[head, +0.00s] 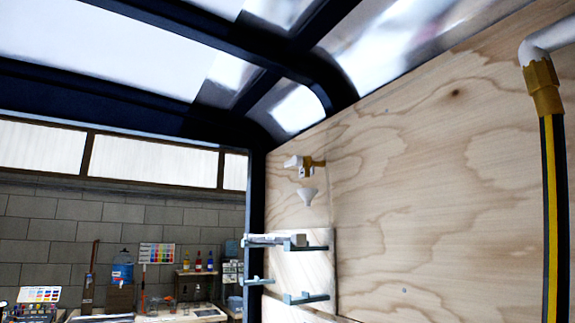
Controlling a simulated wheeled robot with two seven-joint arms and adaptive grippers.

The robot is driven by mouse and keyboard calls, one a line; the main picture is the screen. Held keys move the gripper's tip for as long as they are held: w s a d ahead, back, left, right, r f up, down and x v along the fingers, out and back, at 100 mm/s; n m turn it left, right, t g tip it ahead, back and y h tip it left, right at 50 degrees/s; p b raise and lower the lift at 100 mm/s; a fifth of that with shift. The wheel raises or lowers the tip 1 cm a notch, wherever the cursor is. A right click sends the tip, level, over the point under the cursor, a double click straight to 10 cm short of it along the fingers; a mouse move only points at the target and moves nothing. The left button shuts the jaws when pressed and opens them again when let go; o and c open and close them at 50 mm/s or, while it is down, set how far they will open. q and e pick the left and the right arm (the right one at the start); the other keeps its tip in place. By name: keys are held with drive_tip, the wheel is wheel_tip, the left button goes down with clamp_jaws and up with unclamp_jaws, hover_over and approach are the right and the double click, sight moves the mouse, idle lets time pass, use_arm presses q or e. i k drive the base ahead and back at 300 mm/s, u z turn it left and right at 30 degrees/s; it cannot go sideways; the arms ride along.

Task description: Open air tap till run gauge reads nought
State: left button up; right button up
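A small white and brass fitting (304,165) that looks like a tap is fixed to the plywood wall, near the picture's middle. Its handle position is too small to tell. A white funnel shape (307,195) is just below it. At the far right a brass coupling (542,87) joins a white elbow pipe (553,38) to a black and yellow striped pipe (552,210). I cannot tell which fitting is the air tap. No run gauge can be made out. Neither of my grippers is in view.
The plywood wall (430,180) fills the right side. Grey-blue brackets (306,297) stick out from a panel low on it. A dark frame (256,220) edges the wall. Beyond are a block wall (125,210), a blue water bottle (122,270) and cluttered tables.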

sight(296, 161)
drive_tip(key=u, duration=0.3)
drive_tip(key=k, duration=0.35)
drive_tip(key=u, duration=1.35)
drive_tip(key=i, duration=1.1)
drive_tip(key=z, duration=1.1)
drive_tip(key=i, duration=0.8)
drive_tip(key=z, duration=0.8)
